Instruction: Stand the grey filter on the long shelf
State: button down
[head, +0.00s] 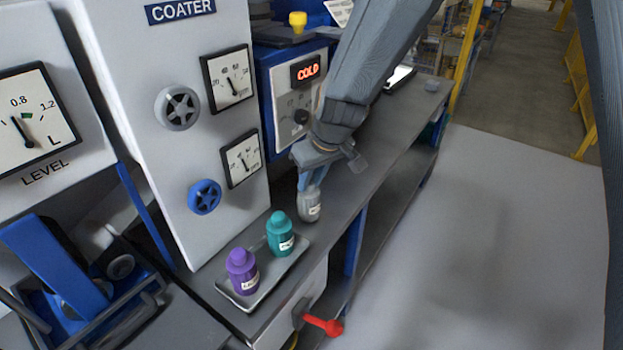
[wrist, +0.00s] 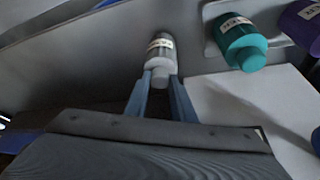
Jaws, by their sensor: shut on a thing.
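The grey filter (head: 308,207) is a small bottle shape with a pale label. My gripper (head: 311,182) is shut on its narrow top, with the blue fingers pointing down. In the wrist view the grey filter (wrist: 160,52) sits between the fingertips of my gripper (wrist: 160,80). The filter looks upright, over or on the grey long shelf (head: 385,135) in front of the machines. I cannot tell whether its base touches the shelf.
A shallow tray (head: 293,262) to the left holds a teal bottle (head: 280,236) and a purple bottle (head: 242,272). A red-handled lever (head: 322,324) sticks out below. The COLD panel (head: 297,95) stands behind my arm.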

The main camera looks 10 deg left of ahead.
jog(key=shift+f, duration=0.1)
jog(key=c, duration=1.5)
grip_release()
jog(key=shift+s+r, duration=0.1)
jog(key=shift+r, duration=0.45)
jog(key=b+v, duration=0.2)
jog(key=v, duration=0.9)
jog(key=s+d+f+m+h, duration=0.1)
jog(key=s+d+f+m, duration=0.2)
jog(key=d, duration=0.7)
jog(key=s+d+f+m+g+h, duration=0.1)
jog(key=s+d+f+m, duration=0.2)
jog(key=d, duration=0.7)
jog(key=s+d+f+m+g+h, duration=0.1)
jog(key=s+d+f+m, duration=0.2)
jog(key=d, duration=0.6)
jog(key=shift+s+d+f, duration=0.2)
jog(key=shift+s+f, duration=0.35)
jog(key=shift+s, duration=0.35)
jog(key=shift+s+d+f, duration=0.2)
jog(key=shift+s+f, duration=0.35)
jog(key=shift+s, duration=0.35)
